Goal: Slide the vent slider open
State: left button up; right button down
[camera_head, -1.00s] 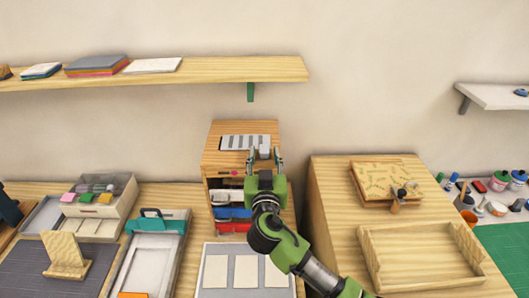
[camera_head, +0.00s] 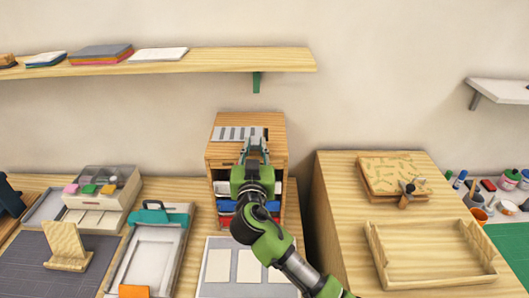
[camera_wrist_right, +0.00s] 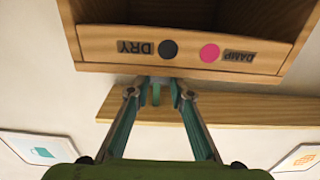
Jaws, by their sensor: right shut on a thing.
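The vent slider (camera_head: 232,133) is a pale grey plate with darker slots on top of the wooden cabinet (camera_head: 272,119). My right gripper (camera_head: 255,147) is at the right part of the plate, above the cabinet's front edge. Its fingers are drawn together, shut on the slider's grip, which they mostly hide in the head view. My left gripper is not in view.
The wrist view shows DRY and DAMP labels with a black dot (camera_wrist_right: 168,49) and a pink dot (camera_wrist_right: 209,53), upside down. A wall shelf (camera_head: 200,67) hangs above. A higher wooden surface (camera_head: 340,215) stands right of the cabinet, with a tray (camera_head: 385,270).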

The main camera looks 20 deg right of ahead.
jog(key=c, duration=1.8)
grip_release()
jog(key=shift+s, duration=0.1)
jog(key=v, duration=1.1)
jog(key=shift+s+a, duration=0.15)
jog(key=shift+s, duration=0.2)
